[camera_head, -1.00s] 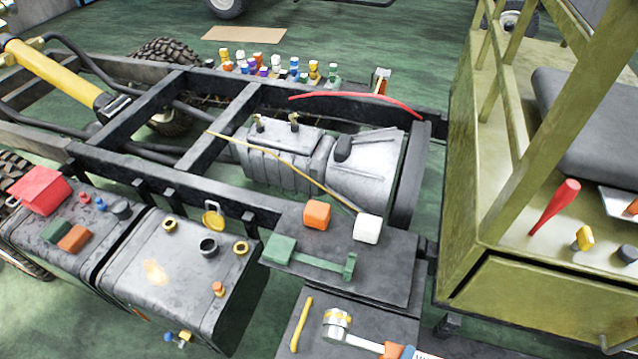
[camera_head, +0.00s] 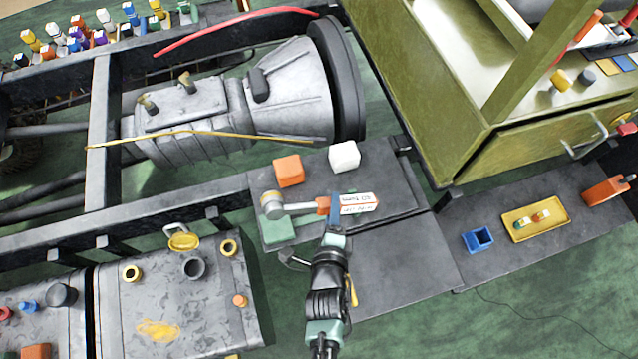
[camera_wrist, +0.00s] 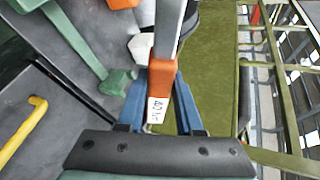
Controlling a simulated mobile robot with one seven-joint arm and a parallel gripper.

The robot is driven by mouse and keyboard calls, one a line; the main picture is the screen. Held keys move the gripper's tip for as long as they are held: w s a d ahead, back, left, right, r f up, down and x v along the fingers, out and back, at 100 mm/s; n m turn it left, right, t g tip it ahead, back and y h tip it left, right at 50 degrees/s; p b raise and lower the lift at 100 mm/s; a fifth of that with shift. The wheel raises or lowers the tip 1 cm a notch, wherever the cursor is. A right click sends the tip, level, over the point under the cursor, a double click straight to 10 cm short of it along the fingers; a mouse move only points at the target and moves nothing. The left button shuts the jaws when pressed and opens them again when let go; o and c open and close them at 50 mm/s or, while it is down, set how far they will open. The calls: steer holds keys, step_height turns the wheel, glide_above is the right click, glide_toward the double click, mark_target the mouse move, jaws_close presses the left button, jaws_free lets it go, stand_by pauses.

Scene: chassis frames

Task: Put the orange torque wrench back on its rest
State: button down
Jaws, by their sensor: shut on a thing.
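The torque wrench (camera_head: 323,206) has a silver head, an orange grip and a white label; the wrist view also shows its orange grip (camera_wrist: 162,78). My gripper (camera_head: 335,212) is shut on the grip, with its blue fingers on either side. The green rest (camera_head: 279,231) is on the dark upper plate, partly hidden under the wrench and my gripper. In the wrist view the rest (camera_wrist: 78,42) lies left of the wrench, its near end close to my left finger. The wrench appears above the rest and not aligned with it in the wrist view; the exact gap cannot be told.
An orange block (camera_head: 289,170) and a white block (camera_head: 344,156) stand just behind on the plate. A yellow rod (camera_wrist: 22,132) lies on the lower plate, which has bare room at right. The olive cabinet (camera_head: 450,110) bounds the right rear.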

steer(key=shift+w+d+f+n+g, duration=0.15)
steer(key=shift+w+d+f+g, duration=0.15)
steer(key=shift+w+f+g, duration=0.15)
steer(key=shift+w+d+f+n+g, duration=0.15)
steer(key=shift+w+d+f+g, duration=0.15)
steer(key=shift+w+g, duration=0.2)
steer(key=shift+w+f+g, duration=0.45)
steer(key=shift+w+g, duration=0.1)
steer(key=w+a+r+n+g+h, duration=0.2)
steer(key=a+r+n+g+h, duration=0.15)
steer(key=n+g, duration=0.4)
step_height(320, 180, down, 8)
steer(key=m+g+b, duration=0.1)
steer(key=m+b, duration=0.1)
steer(key=b, duration=0.4)
steer(key=shift+s+d+f+b, duration=0.15)
steer(key=shift+s+b, duration=0.05)
steer(key=shift+b, duration=0.1)
steer(key=shift+f+g+b, duration=0.25)
steer(key=shift+f+b, duration=0.75)
stand_by(0.8)
